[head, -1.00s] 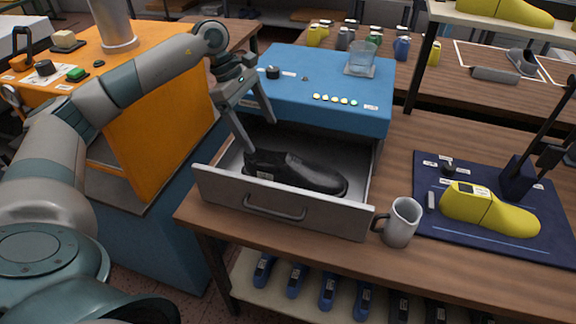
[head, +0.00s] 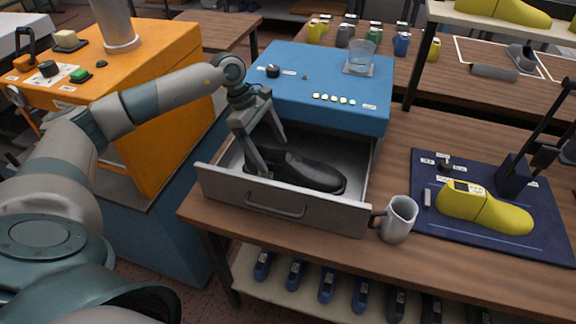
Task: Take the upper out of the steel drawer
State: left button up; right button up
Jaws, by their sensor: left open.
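The steel drawer (head: 330,211) is pulled out from the blue cabinet (head: 300,75) on the wooden table. A black shoe upper (head: 315,175) lies in it, its toe toward the right. My left gripper (head: 277,160) is open and reaches down into the drawer over the upper's heel end at the left. One finger is in front of the upper and the other is behind it. The near finger hides part of the heel. I cannot tell whether the fingers touch it. My right gripper is not in view.
A grey mug (head: 398,219) stands just right of the drawer. A yellow last (head: 485,207) lies on a dark blue mat (head: 545,230) further right, beside a black lever tool (head: 515,172). A glass (head: 361,57) stands on the cabinet. An orange machine (head: 165,120) is at the left.

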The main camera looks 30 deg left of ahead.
aim_at(293, 167)
pick_arm(q)
jog(key=shift+d+f+p, duration=0.25)
jog(key=shift+f+p, duration=0.15)
jog(key=shift+p, duration=0.05)
jog(key=p+x, duration=0.2)
jog(key=x, duration=0.1)
jog(key=shift+d+f, duration=0.1)
jog(key=shift+f, duration=0.5)
jog(key=c, duration=1.2)
